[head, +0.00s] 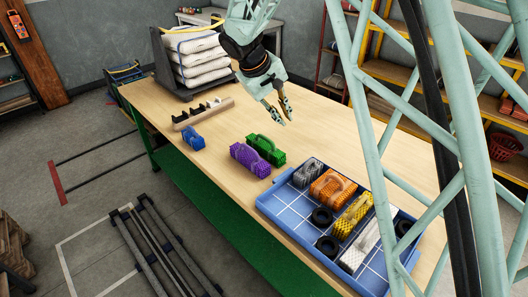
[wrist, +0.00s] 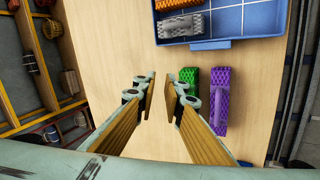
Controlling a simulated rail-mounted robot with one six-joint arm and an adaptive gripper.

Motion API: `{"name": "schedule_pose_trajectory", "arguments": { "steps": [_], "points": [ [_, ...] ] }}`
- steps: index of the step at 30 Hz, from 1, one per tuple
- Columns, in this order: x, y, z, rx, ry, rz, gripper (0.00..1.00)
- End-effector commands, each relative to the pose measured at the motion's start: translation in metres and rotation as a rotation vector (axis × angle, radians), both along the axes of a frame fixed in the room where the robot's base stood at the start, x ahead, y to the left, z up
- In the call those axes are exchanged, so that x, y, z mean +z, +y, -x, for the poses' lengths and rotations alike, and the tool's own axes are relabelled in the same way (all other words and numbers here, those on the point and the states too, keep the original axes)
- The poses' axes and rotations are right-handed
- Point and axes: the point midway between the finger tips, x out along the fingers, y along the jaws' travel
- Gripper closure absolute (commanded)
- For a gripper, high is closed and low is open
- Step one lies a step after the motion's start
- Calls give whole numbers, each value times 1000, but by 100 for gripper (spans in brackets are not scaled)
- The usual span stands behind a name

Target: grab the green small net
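The green small net (head: 266,147) is a bundle lying on the wooden table (head: 215,125), close beside a purple net (head: 249,159). In the wrist view the green net (wrist: 189,92) lies just right of my gripper (wrist: 160,82), with the purple net (wrist: 219,102) further right. My gripper also shows in the head view (head: 283,111), above the table and to the upper right of the green net. Its fingers are apart with only bare table between them. The lower end of the green net is partly hidden behind a finger in the wrist view.
A blue tray (head: 280,214) holds grey, orange, yellow and white nets and several black rings. A small blue net (head: 192,138) and a notched wooden rack (head: 203,114) lie to the left. White stacked sacks (head: 200,58) stand at the back. Table around the green net's far side is clear.

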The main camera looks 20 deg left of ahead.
Motion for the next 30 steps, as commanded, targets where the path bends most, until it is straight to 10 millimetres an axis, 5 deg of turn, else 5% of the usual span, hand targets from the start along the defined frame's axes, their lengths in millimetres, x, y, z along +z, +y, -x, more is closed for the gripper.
{"name": "schedule_pose_trajectory", "arguments": {
  "steps": [6,12,18,30],
  "points": [
    [-36,63,-11,117,-25,54,90],
    [-57,104,-16,192,-44,88,90],
    [-66,122,-17,225,-54,103,90],
    [-67,123,-18,229,-54,105,90]
  ]
}}
